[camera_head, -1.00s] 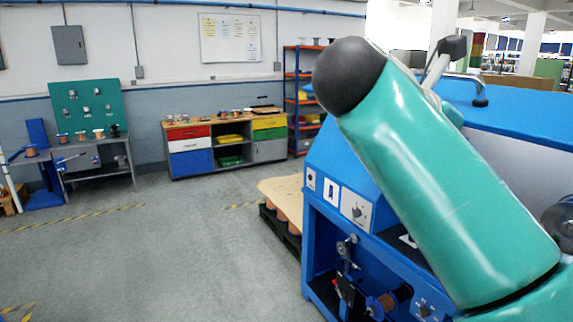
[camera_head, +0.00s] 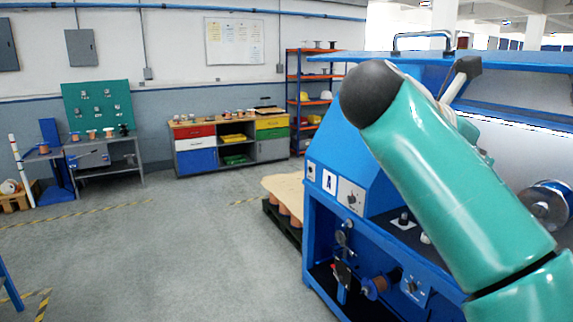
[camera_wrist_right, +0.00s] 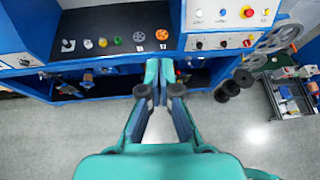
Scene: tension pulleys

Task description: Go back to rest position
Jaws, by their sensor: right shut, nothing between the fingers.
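My right arm, teal with a dark ball-shaped joint, crosses the right side of the head view in front of the blue machine (camera_head: 330,235). My right gripper (camera_wrist_right: 160,78) shows in the right wrist view, shut and empty, its fingertips together in front of the machine's dark shelf (camera_wrist_right: 108,22). The machine's blue lid (camera_head: 515,62) stands raised, with a metal handle (camera_head: 423,35) on top. My left gripper is not in view.
Dark round rollers (camera_wrist_right: 230,87) and grey wheels (camera_wrist_right: 268,42) are right of the gripper. A tool cart (camera_wrist_right: 292,100) stands further right. In the head view, a pallet (camera_head: 282,222) is beside the machine and a drawer workbench (camera_head: 225,140) is at the back wall.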

